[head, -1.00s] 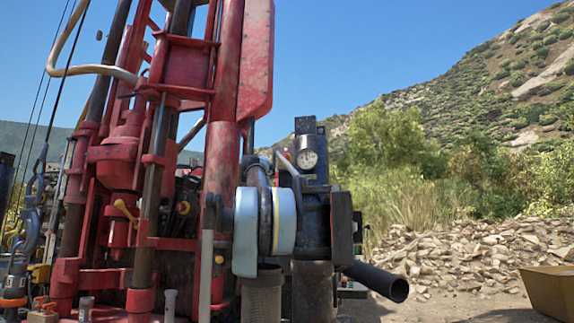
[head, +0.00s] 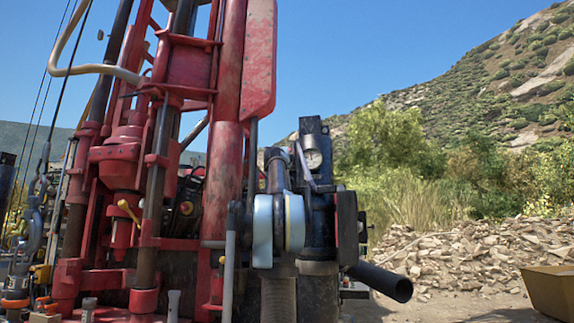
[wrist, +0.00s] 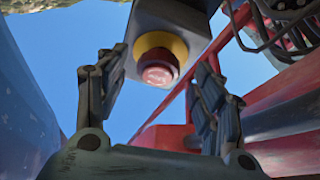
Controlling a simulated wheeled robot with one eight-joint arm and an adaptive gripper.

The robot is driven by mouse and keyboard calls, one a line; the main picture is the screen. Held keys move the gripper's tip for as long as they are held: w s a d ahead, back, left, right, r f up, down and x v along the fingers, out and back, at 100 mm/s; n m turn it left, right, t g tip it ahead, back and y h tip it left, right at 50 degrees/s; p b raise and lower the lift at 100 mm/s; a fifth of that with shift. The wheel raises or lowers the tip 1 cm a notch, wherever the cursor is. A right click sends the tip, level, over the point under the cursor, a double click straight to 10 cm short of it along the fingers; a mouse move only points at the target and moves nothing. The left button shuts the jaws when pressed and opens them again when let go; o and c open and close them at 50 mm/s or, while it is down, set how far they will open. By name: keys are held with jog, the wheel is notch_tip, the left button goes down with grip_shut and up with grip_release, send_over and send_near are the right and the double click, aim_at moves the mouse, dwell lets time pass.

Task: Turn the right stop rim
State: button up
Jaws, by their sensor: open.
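A red round stop button (wrist: 158,75) with a yellow collar sits on the underside of a dark box in the wrist view, near the top middle. Its red rim faces my camera. My gripper (wrist: 163,62) is open, with one dark jointed finger on either side of the button in the picture. No finger is seen touching the rim; the depth between them is hard to tell.
A red drill rig (head: 190,130) fills the left of the head view. A dark pipe (head: 382,281) juts out at lower right of the machinery. A rubble heap (head: 470,255) and a tan bin (head: 548,290) lie right. In the wrist view, a red rail (wrist: 228,38) runs close by the right finger.

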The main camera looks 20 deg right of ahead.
jog(key=shift+x, duration=1)
